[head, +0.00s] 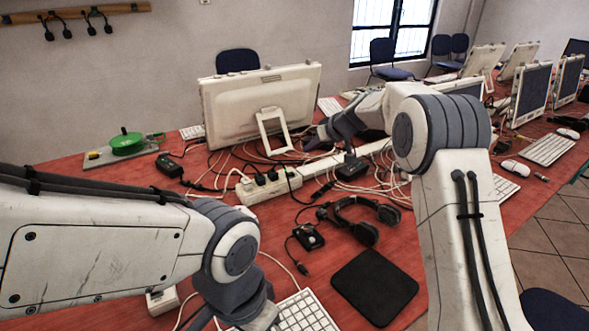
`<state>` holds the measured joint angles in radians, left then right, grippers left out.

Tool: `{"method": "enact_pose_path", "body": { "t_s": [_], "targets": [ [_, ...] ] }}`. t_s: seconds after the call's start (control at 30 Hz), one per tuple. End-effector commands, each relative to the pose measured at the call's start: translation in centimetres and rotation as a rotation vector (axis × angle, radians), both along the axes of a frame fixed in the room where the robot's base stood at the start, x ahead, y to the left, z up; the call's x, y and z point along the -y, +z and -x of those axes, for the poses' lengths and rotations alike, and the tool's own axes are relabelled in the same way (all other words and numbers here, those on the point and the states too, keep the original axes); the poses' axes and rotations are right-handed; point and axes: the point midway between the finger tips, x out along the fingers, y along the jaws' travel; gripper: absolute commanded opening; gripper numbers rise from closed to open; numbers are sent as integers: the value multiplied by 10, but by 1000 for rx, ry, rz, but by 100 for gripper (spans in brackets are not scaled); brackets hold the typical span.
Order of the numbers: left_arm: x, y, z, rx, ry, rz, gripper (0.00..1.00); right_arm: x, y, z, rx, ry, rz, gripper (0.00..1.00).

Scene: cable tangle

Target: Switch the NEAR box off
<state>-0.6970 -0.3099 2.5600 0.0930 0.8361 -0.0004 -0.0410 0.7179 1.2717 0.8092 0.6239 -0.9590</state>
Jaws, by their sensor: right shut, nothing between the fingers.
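A white multi-socket box (262,190) lies on the red table in the middle, with black plugs in its top. A longer white strip (322,166) continues behind it to the right, partly hidden by cables and my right arm. I cannot tell which one is the NEAR box, and no switch is clear at this size. My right gripper (314,141) is shut and empty above the cables, beyond the socket box and in front of the monitor stand. My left gripper (236,322) points down at the bottom edge, over the near keyboard; its fingertips are cut off.
Loose cables tangle around the socket box. A monitor (259,103) stands behind it. A headset (362,217), a small black device (308,236) and a black mouse pad (374,287) lie nearer. A green reel (126,143) is at the left.

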Motion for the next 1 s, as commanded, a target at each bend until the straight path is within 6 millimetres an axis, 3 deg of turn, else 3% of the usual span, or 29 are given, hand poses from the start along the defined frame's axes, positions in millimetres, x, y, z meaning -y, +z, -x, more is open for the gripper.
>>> {"method": "enact_pose_path", "body": {
  "t_s": [0.57,0.73,1.0],
  "targets": [
    [0,26,0,0,0,0,0,-46,-70,-55,-2,2,1,0],
    [0,23,0,0,0,0,0,-48,-96,-52,-3,0,1,0],
    [0,23,0,0,0,0,0,-49,-108,-51,-1,-1,1,0]
  ]
}}
